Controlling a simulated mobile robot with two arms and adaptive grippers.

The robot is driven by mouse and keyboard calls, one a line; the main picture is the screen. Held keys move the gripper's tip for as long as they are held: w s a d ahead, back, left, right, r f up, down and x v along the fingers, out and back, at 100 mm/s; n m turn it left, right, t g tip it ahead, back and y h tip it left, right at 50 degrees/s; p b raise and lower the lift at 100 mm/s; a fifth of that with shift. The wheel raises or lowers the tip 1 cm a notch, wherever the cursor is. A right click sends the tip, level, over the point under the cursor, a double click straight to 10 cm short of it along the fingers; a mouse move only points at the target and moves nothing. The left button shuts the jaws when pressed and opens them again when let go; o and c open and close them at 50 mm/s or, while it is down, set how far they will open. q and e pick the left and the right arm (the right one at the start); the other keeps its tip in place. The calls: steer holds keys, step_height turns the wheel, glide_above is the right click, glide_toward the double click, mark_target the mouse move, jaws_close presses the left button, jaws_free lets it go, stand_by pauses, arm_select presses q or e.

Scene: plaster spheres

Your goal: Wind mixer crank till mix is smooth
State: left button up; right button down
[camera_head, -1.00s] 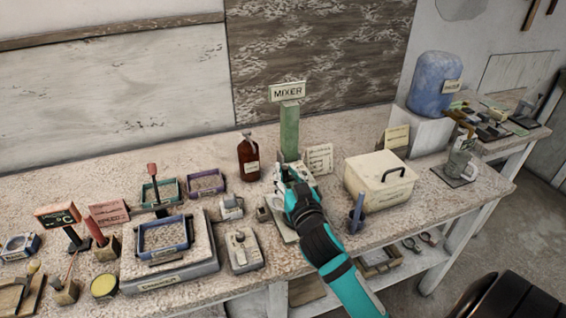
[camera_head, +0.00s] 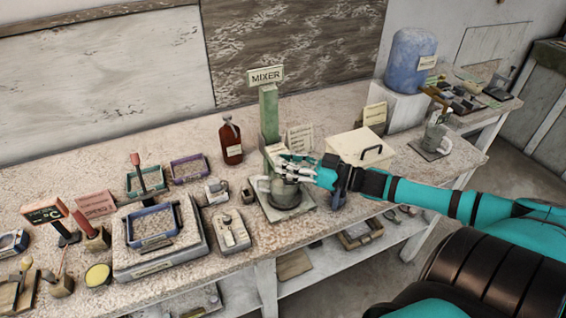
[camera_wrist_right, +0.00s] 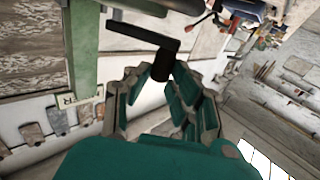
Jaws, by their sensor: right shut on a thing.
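The mixer (camera_head: 269,118) is a green upright post with a "MIXER" sign on top. A grey jug (camera_head: 287,195) stands on its base plate, and the mix inside cannot be seen. My right gripper (camera_head: 284,168) reaches in from the right, in front of the post and just above the jug. In the right wrist view a black crank arm (camera_wrist_right: 140,36) sticks out beside the green post. Its black grip (camera_wrist_right: 161,66) sits between the fingers of my right gripper (camera_wrist_right: 152,82), which is shut on it. My left gripper is out of view.
A cream box with a black handle (camera_head: 352,150) stands right of the mixer. A brown bottle (camera_head: 232,143) is behind left. Trays and a scale (camera_head: 163,250) crowd the left of the bench. A blue water jug (camera_head: 408,62) stands at the back right.

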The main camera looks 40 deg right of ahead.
steer(key=shift+s+d+f+n+g+y, duration=0.15)
steer(key=shift+d+n+g+y, duration=0.1)
steer(key=shift+n+g+y, duration=0.35)
steer(key=c, duration=1.5)
jaws_free()
steer(key=shift+o, duration=0.2)
steer(key=v, duration=1.2)
steer(key=shift+f, duration=0.2)
